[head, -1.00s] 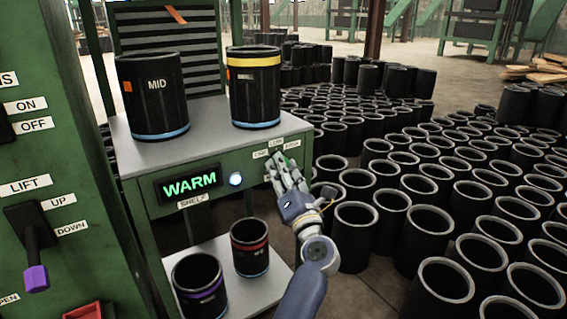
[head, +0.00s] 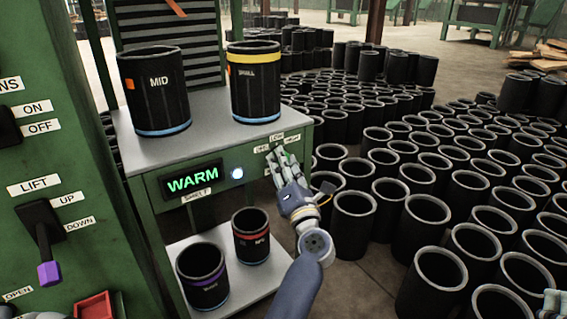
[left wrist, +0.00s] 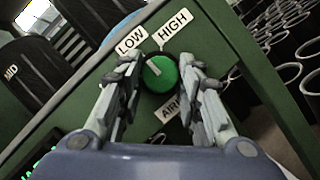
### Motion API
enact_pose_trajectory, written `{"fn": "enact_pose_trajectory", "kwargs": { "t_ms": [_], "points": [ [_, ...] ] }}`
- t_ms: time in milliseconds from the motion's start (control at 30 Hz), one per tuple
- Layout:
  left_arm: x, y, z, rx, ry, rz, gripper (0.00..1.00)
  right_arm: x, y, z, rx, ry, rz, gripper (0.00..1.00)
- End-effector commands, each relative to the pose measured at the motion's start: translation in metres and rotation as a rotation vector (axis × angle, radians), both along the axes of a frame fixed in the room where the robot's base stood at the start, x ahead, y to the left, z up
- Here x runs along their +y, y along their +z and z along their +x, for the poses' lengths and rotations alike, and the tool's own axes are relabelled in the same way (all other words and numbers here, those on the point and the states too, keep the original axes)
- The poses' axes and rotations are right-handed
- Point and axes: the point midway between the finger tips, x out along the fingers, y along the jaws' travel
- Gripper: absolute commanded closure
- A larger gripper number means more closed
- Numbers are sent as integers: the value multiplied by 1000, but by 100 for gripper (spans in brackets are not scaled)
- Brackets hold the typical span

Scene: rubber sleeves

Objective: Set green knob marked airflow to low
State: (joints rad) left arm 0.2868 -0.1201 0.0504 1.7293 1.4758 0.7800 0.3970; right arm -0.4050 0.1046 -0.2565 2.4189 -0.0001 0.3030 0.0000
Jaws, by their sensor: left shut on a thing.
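The green knob (left wrist: 159,72) is on the green panel in the left wrist view. Its white pointer line slants to the upper left, roughly toward the LOW label (left wrist: 131,40). The HIGH label (left wrist: 172,27) is to the upper right, and the airflow label (left wrist: 172,106) below is partly hidden. My left gripper (left wrist: 157,74) is shut on the knob, one finger on each side. In the head view my left gripper (head: 278,158) is at the panel's right end and hides the knob. Part of my right gripper (head: 553,301) shows at the bottom right corner, its jaws unclear.
A lit WARM display (head: 193,180) and a glowing round button (head: 237,173) are left of my gripper. Black sleeves marked MID (head: 157,92) and with a yellow band (head: 254,85) stand on top. Many black sleeves (head: 420,215) crowd the floor at right.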

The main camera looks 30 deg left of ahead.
Motion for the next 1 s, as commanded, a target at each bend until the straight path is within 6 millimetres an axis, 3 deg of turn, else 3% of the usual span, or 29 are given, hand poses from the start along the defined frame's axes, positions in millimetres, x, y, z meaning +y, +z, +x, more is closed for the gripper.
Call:
{"fn": "enact_pose_trajectory", "kwargs": {
  "t_ms": [300,333,400,767,1000],
  "points": [
    [-1,0,0,1,-2,0,91,0,0,0,1,-1,-1,100],
    [-1,0,0,1,-2,0,63,0,0,0,1,-1,-1,100],
    [-1,0,0,1,-2,0,47,0,0,0,1,-1,-1,100],
    [-1,-1,-1,1,-1,0,47,0,0,0,0,1,0,100],
    [-21,-9,-16,2,-1,-4,47,0,0,0,0,1,1,100]
  ]
}}
